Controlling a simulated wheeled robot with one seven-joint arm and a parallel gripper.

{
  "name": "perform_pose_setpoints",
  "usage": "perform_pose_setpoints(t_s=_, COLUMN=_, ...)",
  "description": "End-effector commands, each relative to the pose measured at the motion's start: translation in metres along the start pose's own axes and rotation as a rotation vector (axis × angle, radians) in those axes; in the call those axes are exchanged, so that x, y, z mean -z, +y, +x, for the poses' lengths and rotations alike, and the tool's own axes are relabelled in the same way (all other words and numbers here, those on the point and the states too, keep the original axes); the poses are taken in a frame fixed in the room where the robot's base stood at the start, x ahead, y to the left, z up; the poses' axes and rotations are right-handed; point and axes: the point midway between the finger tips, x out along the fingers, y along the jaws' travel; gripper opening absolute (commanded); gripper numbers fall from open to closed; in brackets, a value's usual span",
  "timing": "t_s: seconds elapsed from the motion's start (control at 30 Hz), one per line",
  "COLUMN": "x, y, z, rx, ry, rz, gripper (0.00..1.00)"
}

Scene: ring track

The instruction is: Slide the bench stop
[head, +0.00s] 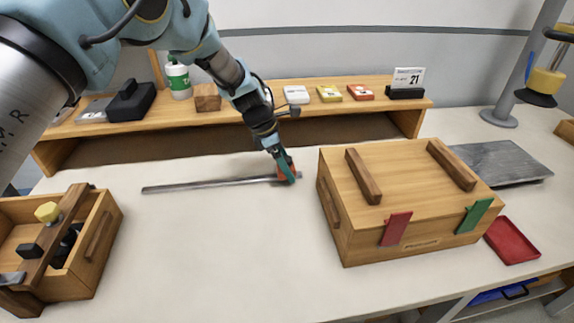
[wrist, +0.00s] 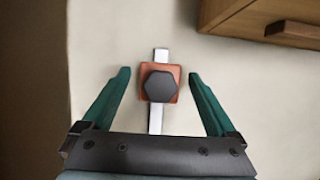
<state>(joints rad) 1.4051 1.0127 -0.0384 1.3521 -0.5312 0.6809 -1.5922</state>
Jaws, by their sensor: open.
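The bench stop is an orange-red square block with a dark hexagonal knob (wrist: 161,86), seated on a metal rail. The rail (head: 205,186) lies flat across the bench, and the stop is at its right end in the head view. My gripper (head: 285,172) is over the stop there and hides part of it. In the wrist view, my gripper (wrist: 161,82) is open, with one green finger on each side of the stop and a clear gap to both. I cannot tell the fingertips' height above the bench.
A wooden box (head: 345,232) with red and green latches stands just right of the stop. A wooden tote (head: 105,235) with tools is at the left. A shelf (head: 225,112) with small items runs behind. The bench in front of the rail is clear.

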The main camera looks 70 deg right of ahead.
Motion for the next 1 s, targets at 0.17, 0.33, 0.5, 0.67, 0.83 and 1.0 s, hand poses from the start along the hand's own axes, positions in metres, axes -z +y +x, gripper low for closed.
perform_pose_setpoints(t_s=0.17, x=0.001, y=0.001, z=-0.025, rx=-0.004, ry=-0.001, rz=0.001, gripper=0.93)
perform_pose_setpoints(t_s=0.33, x=0.000, y=0.001, z=-0.059, rx=-0.003, ry=-0.002, rz=0.000, gripper=0.93)
perform_pose_setpoints(t_s=0.5, x=0.000, y=0.001, z=-0.087, rx=-0.003, ry=-0.001, rz=0.000, gripper=0.93)
perform_pose_setpoints(t_s=0.67, x=0.000, y=0.000, z=-0.101, rx=-0.001, ry=0.000, rz=0.001, gripper=0.93)
perform_pose_setpoints(t_s=0.83, x=0.000, y=0.000, z=-0.104, rx=0.001, ry=0.000, rz=0.000, gripper=0.93)
perform_pose_setpoints(t_s=1.0, x=0.000, y=0.000, z=-0.104, rx=0.000, ry=0.000, rz=0.000, gripper=0.93)
